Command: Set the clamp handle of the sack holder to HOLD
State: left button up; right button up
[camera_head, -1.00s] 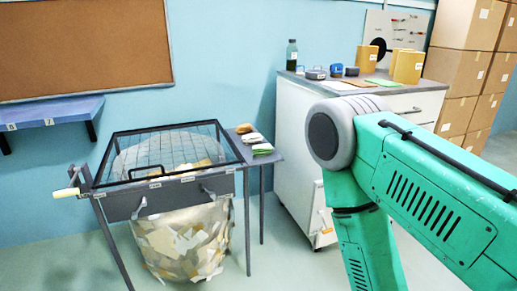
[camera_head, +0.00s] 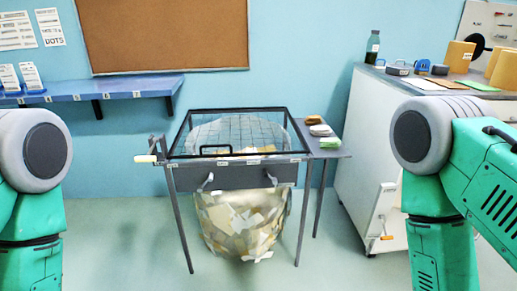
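The sack holder (camera_head: 184,203) is a dark grey metal stand with a wire grid lid in a black frame (camera_head: 231,110). A clear sack (camera_head: 240,222) full of paper scraps hangs below it. A handle with a cream grip (camera_head: 146,159) sticks out at its left end. Small light levers (camera_head: 206,182) show on the front panel, and small labels sit along its top edge, too small to read. I cannot tell which part is the clamp handle or how it is set. Parts of both my green arms show at the sides; neither gripper is in view.
A small side shelf (camera_head: 332,146) with folded cloths joins the holder's right. A blue wall shelf (camera_head: 135,87) is at the left. The floor before the holder is clear.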

aim_at(199, 188)
jog(key=i+l, duration=0.65)
jog(key=i+j+u, duration=0.05)
jog(key=i, duration=0.05)
